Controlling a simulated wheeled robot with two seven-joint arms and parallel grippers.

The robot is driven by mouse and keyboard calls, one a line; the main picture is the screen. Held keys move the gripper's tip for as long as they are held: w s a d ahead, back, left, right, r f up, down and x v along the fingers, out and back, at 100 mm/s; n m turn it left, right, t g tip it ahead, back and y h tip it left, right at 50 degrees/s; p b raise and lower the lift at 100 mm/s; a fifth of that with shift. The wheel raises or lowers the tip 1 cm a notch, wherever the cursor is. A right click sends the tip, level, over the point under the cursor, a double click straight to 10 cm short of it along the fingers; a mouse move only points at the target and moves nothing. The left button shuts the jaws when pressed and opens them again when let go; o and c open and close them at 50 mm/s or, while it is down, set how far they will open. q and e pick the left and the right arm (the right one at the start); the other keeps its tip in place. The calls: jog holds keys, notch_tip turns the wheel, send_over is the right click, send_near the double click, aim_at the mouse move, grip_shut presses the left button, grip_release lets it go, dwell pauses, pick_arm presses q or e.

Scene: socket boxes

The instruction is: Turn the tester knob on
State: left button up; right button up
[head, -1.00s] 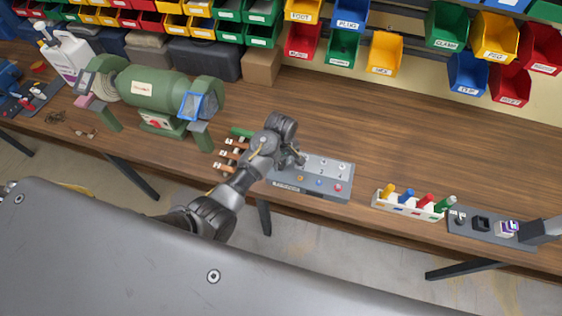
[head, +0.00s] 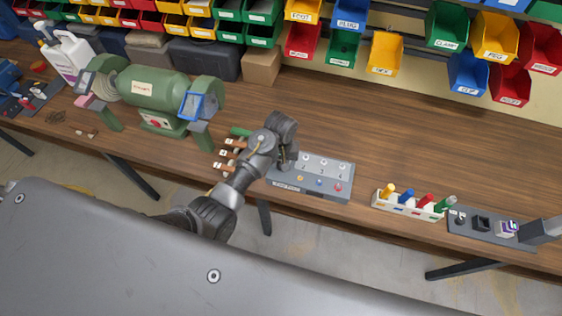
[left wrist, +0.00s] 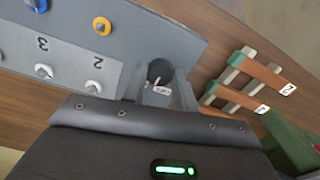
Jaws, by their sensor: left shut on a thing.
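The tester is a grey panel (head: 315,174) on the front part of the wooden bench, with numbered silver posts along the back and yellow, blue and red sockets along the front. My left gripper (head: 285,162) is over the panel's left end. In the left wrist view its fingers (left wrist: 158,86) point down at the panel, one on each side of a dark round knob (left wrist: 160,69), and are shut on it. A small white label shows between the fingers. The gripper hides the knob in the head view, and I cannot tell its setting. My right gripper is not in view.
A wooden rack with numbered slats (head: 229,155) stands close left of the tester. A green bench grinder (head: 155,90) is farther left. A white holder with coloured pegs (head: 408,207) and a dark socket plate (head: 485,226) lie to the right. The bench behind the tester is clear.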

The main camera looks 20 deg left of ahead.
pick_arm(q)
jog(key=m, duration=0.5)
jog(key=shift+w, duration=0.1)
dwell(0.5)
jog(key=o, duration=1)
jog(key=shift+r, duration=0.1)
